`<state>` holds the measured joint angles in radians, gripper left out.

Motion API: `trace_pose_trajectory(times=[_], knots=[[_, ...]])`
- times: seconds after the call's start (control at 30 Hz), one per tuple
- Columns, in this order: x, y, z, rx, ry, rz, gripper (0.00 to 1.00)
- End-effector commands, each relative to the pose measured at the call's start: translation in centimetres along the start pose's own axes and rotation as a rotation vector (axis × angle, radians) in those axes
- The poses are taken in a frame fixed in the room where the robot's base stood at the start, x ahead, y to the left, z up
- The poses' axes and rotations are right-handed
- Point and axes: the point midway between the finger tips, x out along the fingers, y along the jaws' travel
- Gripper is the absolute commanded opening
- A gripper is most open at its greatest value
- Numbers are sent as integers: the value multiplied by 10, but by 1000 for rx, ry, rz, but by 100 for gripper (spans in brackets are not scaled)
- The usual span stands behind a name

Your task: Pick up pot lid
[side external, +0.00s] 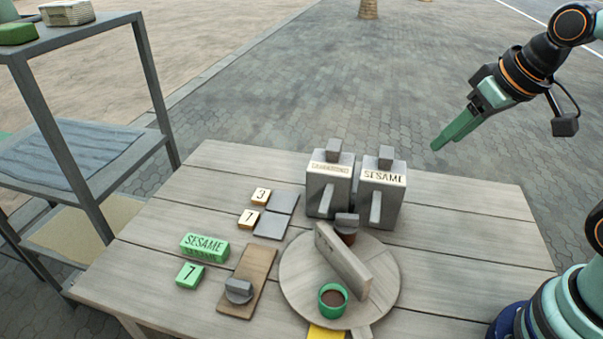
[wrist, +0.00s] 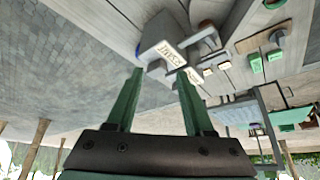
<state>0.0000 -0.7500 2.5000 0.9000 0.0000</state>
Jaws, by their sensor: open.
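A dark grey lid-like block (side external: 347,219) sits on a small brown pot (side external: 345,238), partly hidden behind an upright grey slab. Another grey round piece with a knob (side external: 238,290) lies on a small wooden board (side external: 262,262); I cannot tell for sure which is the pot lid. My gripper (side external: 440,145) is open and empty, in the air above and right of the table's far edge, apart from everything. In the wrist view its two green fingers (wrist: 160,74) are spread, with the grey SESAME box (wrist: 163,42) beyond them.
Two grey boxes with knobs and front levers, one marked SESAME (side external: 388,190), stand at the back. The slab (side external: 342,262) and a green cup (side external: 332,300) of brown stuff stand on a round board (side external: 385,290). A shelf rack (side external: 60,130) is left. The table's right is clear.

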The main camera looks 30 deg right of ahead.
Motion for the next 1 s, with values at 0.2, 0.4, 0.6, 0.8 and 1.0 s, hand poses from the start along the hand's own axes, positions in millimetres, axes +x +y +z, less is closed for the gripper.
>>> trace_pose_trajectory(times=[0.2,0.4,0.6,0.8,1.0], knots=[[0,0,0,0,0,0,96],[0,0,0,0,0,0,96],[0,-10,-10,29,-21,-15,96],[7,-52,-43,152,-109,-51,96],[25,-109,-72,297,-210,-58,96]])
